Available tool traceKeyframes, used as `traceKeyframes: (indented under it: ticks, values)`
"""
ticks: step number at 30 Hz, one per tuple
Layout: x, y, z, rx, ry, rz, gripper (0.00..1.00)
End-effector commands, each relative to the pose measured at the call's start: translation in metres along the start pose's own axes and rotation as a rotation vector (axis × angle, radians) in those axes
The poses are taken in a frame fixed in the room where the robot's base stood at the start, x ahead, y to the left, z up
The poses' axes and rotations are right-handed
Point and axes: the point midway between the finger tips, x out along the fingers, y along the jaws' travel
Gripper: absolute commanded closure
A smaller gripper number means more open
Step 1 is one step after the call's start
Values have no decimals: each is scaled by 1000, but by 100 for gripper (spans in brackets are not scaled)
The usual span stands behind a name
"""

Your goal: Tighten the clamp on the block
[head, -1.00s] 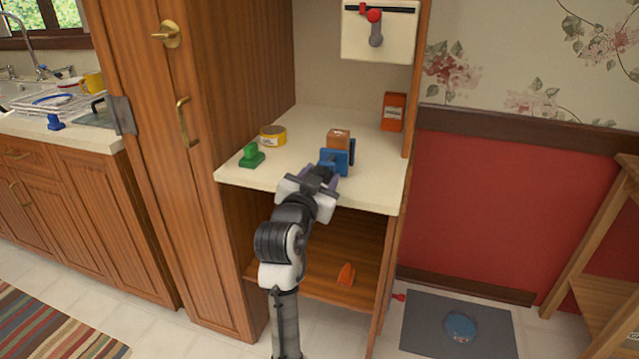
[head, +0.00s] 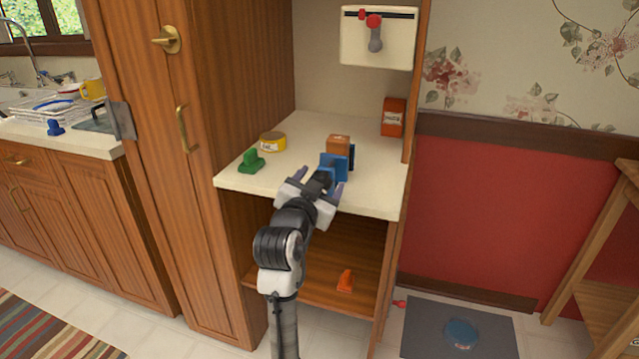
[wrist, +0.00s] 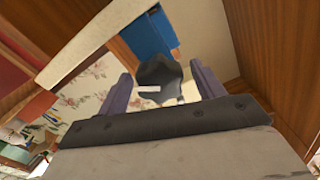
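A blue clamp (head: 335,168) stands on the cream shelf near its front edge, with a brown block (head: 338,144) between its jaws. In the wrist view the clamp (wrist: 148,34) shows as a blue plate. Its dark screw knob (wrist: 160,78) faces my gripper. My gripper (head: 319,182) is in front of the clamp, its purple fingers spread apart. In the wrist view the fingers of my gripper (wrist: 165,82) stand on either side of the knob, with gaps showing. The knob's far side is hidden.
On the cream shelf (head: 290,182) are a green object (head: 251,162), a yellow can (head: 272,141) and an orange-red box (head: 392,117). A lever panel (head: 378,45) hangs above. A lower shelf holds an orange object (head: 345,281).

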Motion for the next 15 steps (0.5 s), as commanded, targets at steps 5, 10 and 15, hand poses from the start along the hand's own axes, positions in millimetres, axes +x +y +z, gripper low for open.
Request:
traceKeyframes:
  ticks: [5, 10, 15]
  values:
    - [0, 0, 0, 0, 1, 0, 32]
    - [-14, -1, 0, 0, 1, -2, 32]
    - [-49, -1, 1, 0, 1, -5, 32]
